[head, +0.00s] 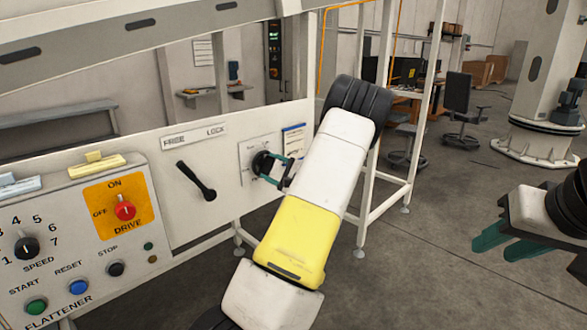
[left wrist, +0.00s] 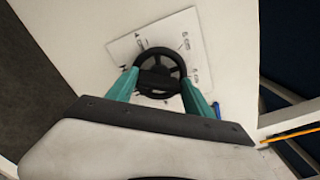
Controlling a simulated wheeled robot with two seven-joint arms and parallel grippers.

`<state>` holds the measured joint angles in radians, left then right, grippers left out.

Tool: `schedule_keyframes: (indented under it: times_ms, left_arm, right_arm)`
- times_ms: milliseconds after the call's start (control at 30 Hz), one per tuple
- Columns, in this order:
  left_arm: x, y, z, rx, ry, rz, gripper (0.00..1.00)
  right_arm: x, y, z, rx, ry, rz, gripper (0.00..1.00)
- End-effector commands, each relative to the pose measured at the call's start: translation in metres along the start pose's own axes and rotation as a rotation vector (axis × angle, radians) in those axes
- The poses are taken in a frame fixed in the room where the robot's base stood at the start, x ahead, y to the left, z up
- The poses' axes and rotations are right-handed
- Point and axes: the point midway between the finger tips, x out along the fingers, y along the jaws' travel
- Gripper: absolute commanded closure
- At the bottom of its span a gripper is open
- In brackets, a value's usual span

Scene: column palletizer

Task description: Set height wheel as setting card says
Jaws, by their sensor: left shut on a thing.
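The height wheel (head: 262,163) is a small black handwheel on a white scale plate (left wrist: 121,50) fixed to the white panel. In the left wrist view the wheel (left wrist: 160,57) shows its rim and a crossbar, with small marks around it on the plate. My left gripper (head: 277,172) has its teal fingers on both sides of the wheel and is shut on it; the fingers also show in the left wrist view (left wrist: 160,76). The setting card (head: 293,138), white with a blue top, hangs right of the wheel; its text is too small to read. My right gripper (head: 495,249) is open, empty and away from the panel.
A black lever (head: 197,181) under the FREE/LOCK label (head: 194,138) is left of the wheel. The control box further left has a red drive knob (head: 125,210), a speed dial (head: 26,247) and several buttons. Floor at the right is open; a white frame post stands behind my left arm.

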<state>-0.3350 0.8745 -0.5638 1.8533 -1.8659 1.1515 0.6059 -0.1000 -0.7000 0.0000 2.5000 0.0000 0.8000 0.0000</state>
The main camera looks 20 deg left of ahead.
Motion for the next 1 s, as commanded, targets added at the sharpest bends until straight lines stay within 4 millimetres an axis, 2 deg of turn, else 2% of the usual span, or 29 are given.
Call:
schedule_keyframes:
  times_ms: [33,67,167,533,900,1000]
  left_arm:
    - [-0.001,0.001,-0.001,0.001,0.002,0.001,0.80]
    - [-0.001,0.001,-0.001,0.001,0.002,0.001,0.36]
    - [-0.001,0.001,-0.001,0.001,0.002,0.001,0.18]
    - [-0.005,0.000,-0.001,0.001,0.002,0.000,0.18]
    - [-0.062,0.000,-0.001,0.002,0.004,0.000,0.18]
    - [-0.073,0.000,-0.001,0.001,0.002,0.000,0.18]
  right_arm:
    - [0.000,0.000,0.000,0.000,0.000,0.000,0.64]
    - [0.000,0.000,0.000,0.000,0.000,0.000,0.64]
    - [0.000,0.000,0.000,0.000,0.000,0.000,0.64]
    - [0.000,0.000,0.000,0.000,0.000,0.000,0.64]
    - [0.000,0.000,0.000,0.000,0.000,0.000,0.64]
    - [0.000,0.000,0.000,0.000,0.000,0.000,0.64]
